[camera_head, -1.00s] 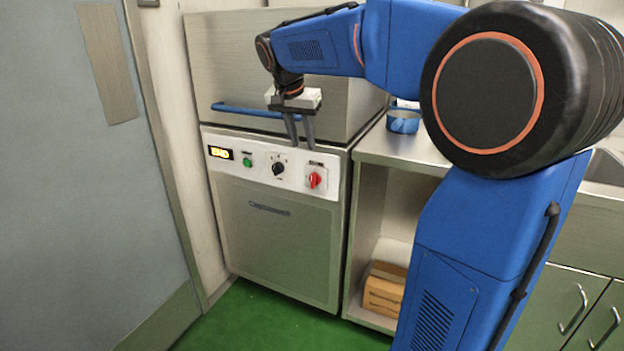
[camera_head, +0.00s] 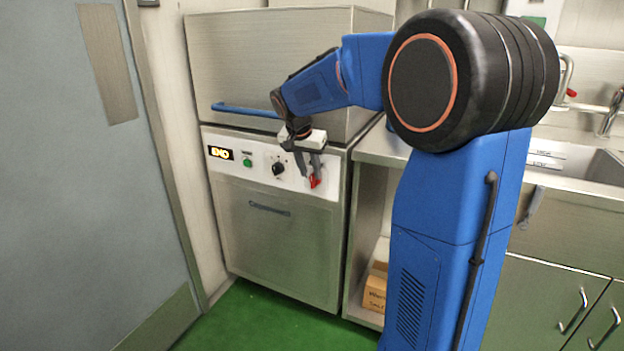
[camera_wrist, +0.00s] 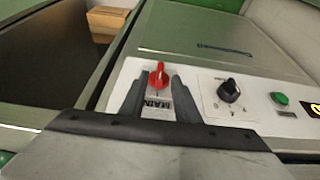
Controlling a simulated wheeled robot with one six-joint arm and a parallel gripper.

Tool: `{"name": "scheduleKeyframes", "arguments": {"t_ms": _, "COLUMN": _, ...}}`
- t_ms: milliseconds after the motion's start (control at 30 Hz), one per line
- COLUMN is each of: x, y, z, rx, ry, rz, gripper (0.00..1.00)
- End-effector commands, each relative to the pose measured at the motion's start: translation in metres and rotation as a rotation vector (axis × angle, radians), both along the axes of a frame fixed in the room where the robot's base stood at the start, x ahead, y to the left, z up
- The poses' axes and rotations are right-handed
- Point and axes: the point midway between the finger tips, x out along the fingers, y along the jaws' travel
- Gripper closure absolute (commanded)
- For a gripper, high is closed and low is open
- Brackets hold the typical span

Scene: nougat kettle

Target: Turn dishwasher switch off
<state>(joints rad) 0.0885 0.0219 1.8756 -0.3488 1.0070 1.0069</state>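The dishwasher (camera_head: 255,225) has a white control panel (camera_head: 232,171) with a red rotary switch (camera_head: 314,182) at its right end. In the wrist view the red switch (camera_wrist: 159,82) sits above an upside-down "MAIN" label, its handle roughly in line with my fingers. My gripper (camera_head: 310,174) is in front of the red switch and partly covers it in the head view. In the wrist view my gripper (camera_wrist: 159,76) is open, with one fingertip on each side of the switch. I cannot tell whether either finger touches it.
A black knob (camera_wrist: 229,90), a green button (camera_wrist: 280,98) and a lit display (camera_head: 220,153) share the panel. A blue handle bar (camera_head: 245,110) runs above the panel. A steel counter (camera_head: 375,150) with a cardboard box (camera_head: 375,294) below stands to the right.

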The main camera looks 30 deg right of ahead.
Motion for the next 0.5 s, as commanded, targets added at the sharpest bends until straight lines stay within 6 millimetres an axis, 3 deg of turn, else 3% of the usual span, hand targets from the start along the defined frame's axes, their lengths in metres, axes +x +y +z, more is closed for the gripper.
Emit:
{"name": "scheduleKeyframes", "arguments": {"t_ms": 200, "x": 0.006, "y": -0.009, "z": -0.027, "rx": 0.001, "ry": 0.002, "rz": -0.001, "gripper": 0.71}}
{"name": "scheduleKeyframes", "arguments": {"t_ms": 500, "x": 0.009, "y": -0.013, "z": -0.038, "rx": 0.0, "ry": 0.0, "rz": 0.0, "gripper": 0.71}}
